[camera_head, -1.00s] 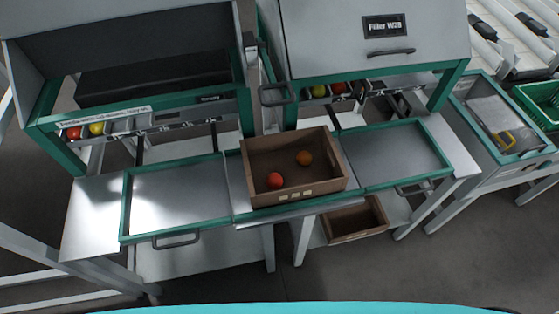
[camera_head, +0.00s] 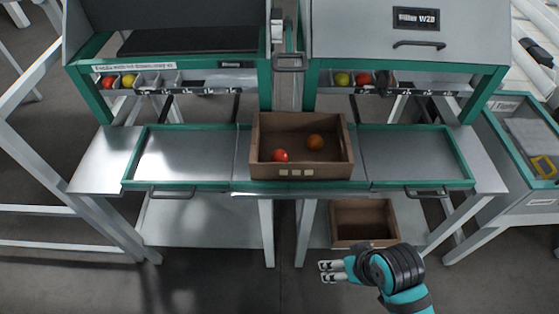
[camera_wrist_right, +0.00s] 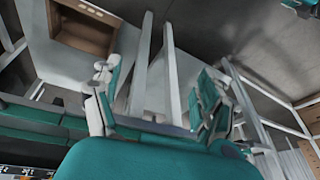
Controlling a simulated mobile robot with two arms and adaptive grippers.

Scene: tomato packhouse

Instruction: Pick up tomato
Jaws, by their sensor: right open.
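A red tomato (camera_head: 280,155) and an orange-red tomato (camera_head: 315,142) lie in a brown wooden crate (camera_head: 300,172) on the middle of the workbench. A red tomato (camera_head: 108,82) and a yellow one (camera_head: 128,80) sit in the left feeder slots. A yellow-green tomato (camera_head: 342,79) and a red one (camera_head: 363,79) sit in the right feeder slots. My right gripper (camera_head: 328,271) is open and empty, in front of the bench and below the crate's level. Its spread fingers (camera_wrist_right: 155,108) show in the right wrist view. My left gripper is out of view.
An empty brown crate (camera_head: 362,242) stands on the lower shelf behind my right gripper. Empty green-edged trays lie left (camera_head: 185,155) and right (camera_head: 415,157) of the upper crate. Feeder hoods overhang the back of the bench. Open floor lies in front.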

